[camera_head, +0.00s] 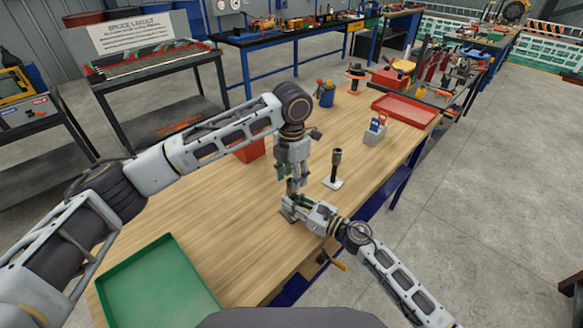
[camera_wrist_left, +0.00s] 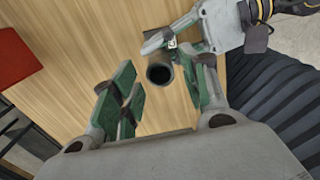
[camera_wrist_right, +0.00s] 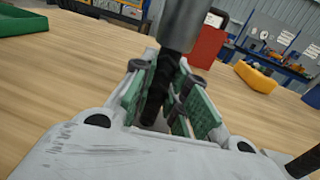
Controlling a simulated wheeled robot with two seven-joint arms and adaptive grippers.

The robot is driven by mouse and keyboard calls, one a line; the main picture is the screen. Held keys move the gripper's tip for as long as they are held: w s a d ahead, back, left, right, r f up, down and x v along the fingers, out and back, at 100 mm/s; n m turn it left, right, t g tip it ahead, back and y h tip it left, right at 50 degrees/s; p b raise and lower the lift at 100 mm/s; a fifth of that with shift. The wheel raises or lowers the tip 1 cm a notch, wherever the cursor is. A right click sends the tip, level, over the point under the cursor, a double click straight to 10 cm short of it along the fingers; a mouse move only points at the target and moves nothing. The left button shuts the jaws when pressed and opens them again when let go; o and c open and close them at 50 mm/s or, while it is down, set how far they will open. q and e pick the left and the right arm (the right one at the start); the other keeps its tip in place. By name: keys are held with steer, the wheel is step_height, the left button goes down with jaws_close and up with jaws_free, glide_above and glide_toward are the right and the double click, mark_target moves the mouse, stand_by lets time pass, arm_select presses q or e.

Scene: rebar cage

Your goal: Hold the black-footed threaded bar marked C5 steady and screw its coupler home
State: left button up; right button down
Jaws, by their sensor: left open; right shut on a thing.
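A dark threaded bar (camera_wrist_right: 158,90) stands upright between the fingers of my right gripper (camera_wrist_right: 160,100), which is shut on it. A grey coupler (camera_wrist_right: 183,22) sits on its top; its dark open end shows from above in the left wrist view (camera_wrist_left: 160,74). My left gripper (camera_wrist_left: 165,95) is open, pointing down over the coupler, with fingers either side and apart from it. In the head view my left gripper (camera_head: 292,184) is just above my right gripper (camera_head: 296,208), and the two mostly hide the bar. I cannot read its C5 mark or see its foot clearly.
Another dark bar (camera_head: 336,160) stands on a white foot (camera_head: 332,183) to the right. A green tray (camera_head: 160,285) lies at the front left, a red bin (camera_head: 250,150) behind my left arm. A grey holder (camera_head: 375,134) and red tray (camera_head: 404,108) stand farther back. Wooden tabletop is clear between.

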arm_select(q)
steer(key=n, duration=0.7)
steer(key=shift+r, duration=0.25)
steer(key=n, duration=0.7)
steer(key=shift+r, duration=0.3)
steer(key=n, duration=0.7)
steer(key=shift+r, duration=0.25)
steer(key=n, duration=0.7)
steer(key=shift+r, duration=0.25)
steer(key=n, duration=0.4)
steer(key=shift+r+n, duration=0.15)
steer(key=shift+n, duration=0.15)
steer(key=n, duration=0.3)
steer(key=shift+r+n, duration=0.15)
steer(key=shift+n, duration=0.25)
steer(key=n, duration=0.4)
steer(key=shift+r+n, duration=0.2)
steer(key=shift+n, duration=0.1)
steer(key=n, duration=0.4)
steer(key=shift+r, duration=0.15)
